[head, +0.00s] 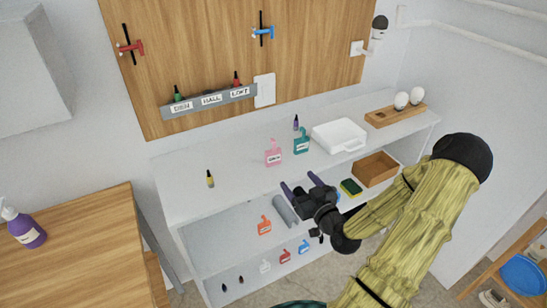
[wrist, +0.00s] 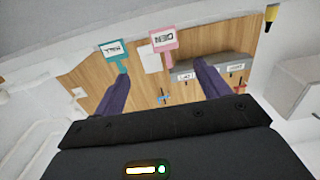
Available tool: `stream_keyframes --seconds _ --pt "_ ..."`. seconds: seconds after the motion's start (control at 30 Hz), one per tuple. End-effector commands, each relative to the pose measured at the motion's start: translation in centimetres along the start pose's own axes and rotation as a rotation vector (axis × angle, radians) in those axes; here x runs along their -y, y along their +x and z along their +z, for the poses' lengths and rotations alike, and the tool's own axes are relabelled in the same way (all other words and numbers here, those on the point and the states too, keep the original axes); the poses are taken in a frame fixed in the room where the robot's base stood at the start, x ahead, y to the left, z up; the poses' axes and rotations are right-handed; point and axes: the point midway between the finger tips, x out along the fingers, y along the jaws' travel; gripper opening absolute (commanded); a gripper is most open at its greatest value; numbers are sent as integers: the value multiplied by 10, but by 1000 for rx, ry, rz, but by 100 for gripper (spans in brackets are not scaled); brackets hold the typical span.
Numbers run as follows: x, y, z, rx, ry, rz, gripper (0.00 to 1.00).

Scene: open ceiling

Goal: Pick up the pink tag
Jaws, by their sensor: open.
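The pink tag (head: 273,156) is on the white top shelf, left of a teal tag (head: 301,143). In the wrist view the pink tag (wrist: 163,40) shows a white label that seems to read DEN, and its narrow stem lies between my fingers in the picture. The teal tag (wrist: 122,48) overlaps the tip of the left-hand finger there. My gripper (head: 300,182) is open and empty, with two purple fingers spread apart. It is at the front of the top shelf, nearer to the camera than the pink tag and apart from it.
A white tray (head: 339,135) and a wooden holder with two white bulbs (head: 395,115) stand to the right on the top shelf. The lower shelf holds an orange tag (head: 264,226), a sponge (head: 351,188) and a brown box (head: 375,169).

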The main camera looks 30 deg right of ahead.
Motion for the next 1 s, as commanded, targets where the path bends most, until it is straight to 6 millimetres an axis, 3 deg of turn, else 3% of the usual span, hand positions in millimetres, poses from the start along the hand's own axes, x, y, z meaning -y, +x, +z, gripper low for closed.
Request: stream_keyframes --seconds 0.63,0.77,1.0 --pt "4 108 -2 0 1 -7 75" --pt "2 118 0 2 1 -1 75" --pt "0 118 1 2 1 2 75"
